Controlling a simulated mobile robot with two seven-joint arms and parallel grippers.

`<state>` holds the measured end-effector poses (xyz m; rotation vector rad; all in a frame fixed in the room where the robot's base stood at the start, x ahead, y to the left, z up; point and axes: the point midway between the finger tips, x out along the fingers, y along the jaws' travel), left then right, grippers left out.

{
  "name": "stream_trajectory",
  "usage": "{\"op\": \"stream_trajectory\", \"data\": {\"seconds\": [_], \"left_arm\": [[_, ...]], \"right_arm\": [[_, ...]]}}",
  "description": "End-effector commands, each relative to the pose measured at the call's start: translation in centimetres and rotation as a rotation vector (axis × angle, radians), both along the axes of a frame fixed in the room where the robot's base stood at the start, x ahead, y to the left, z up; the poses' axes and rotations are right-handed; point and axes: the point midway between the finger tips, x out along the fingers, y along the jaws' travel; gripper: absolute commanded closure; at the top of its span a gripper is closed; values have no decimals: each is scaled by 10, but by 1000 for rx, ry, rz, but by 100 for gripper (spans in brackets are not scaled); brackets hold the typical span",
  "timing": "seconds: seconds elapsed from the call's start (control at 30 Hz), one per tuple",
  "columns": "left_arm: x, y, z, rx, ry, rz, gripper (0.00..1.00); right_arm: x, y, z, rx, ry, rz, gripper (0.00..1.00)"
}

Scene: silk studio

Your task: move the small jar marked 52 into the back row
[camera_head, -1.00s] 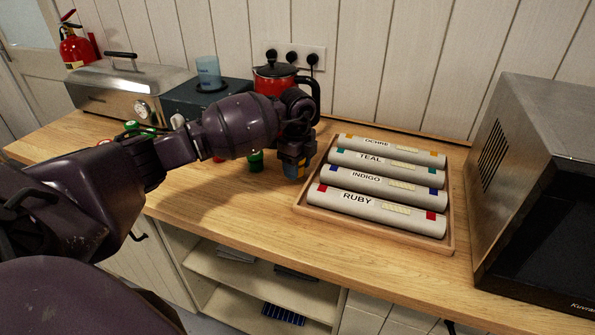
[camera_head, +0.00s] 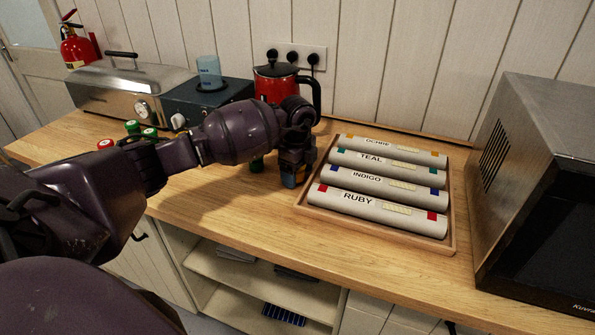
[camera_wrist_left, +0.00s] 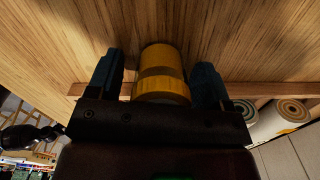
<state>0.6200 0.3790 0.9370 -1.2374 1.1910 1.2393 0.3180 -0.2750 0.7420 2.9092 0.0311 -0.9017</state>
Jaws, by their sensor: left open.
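My left gripper (camera_head: 292,174) is low over the counter, just left of the wooden tray. A small jar with a yellow-orange lid (camera_wrist_left: 162,88) sits between its two open fingers in the left wrist view, with a gap visible on each side. Its mark cannot be read. In the head view the gripper mostly hides this jar. A green-lidded jar (camera_head: 256,164) stands just left of the gripper, partly behind my arm. More small jars, one red-lidded (camera_head: 105,144) and others green-lidded (camera_head: 150,133), stand further left. No number is readable on any jar. My right gripper is out of view.
The tray (camera_head: 452,236) holds several labelled rolls, Ruby (camera_head: 375,210) nearest. A red kettle (camera_head: 270,84) stands close behind my left wrist. A black machine with a blue cup (camera_head: 209,70) and a steel appliance (camera_head: 130,85) are at the back left. A microwave (camera_head: 535,190) is at the right.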

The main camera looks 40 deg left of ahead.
Motion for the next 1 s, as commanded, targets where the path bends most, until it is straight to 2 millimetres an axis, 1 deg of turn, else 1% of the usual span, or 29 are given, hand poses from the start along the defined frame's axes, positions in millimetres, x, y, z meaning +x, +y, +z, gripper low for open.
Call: {"op": "stream_trajectory", "data": {"seconds": [0.07,0.17,0.27,0.5,0.7,0.83,1.0], "left_arm": [[0,0,4,0,-2,0,27],[1,0,15,0,-5,0,27],[1,0,32,0,-5,0,27],[1,0,79,0,-5,0,27],[1,0,108,0,-3,-1,27],[0,0,119,0,-2,-1,27],[0,0,123,-1,0,0,27]], "right_arm": [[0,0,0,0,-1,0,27],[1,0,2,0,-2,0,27],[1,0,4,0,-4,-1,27],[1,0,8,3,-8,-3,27],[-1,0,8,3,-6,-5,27],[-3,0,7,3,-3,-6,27],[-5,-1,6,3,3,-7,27]]}}
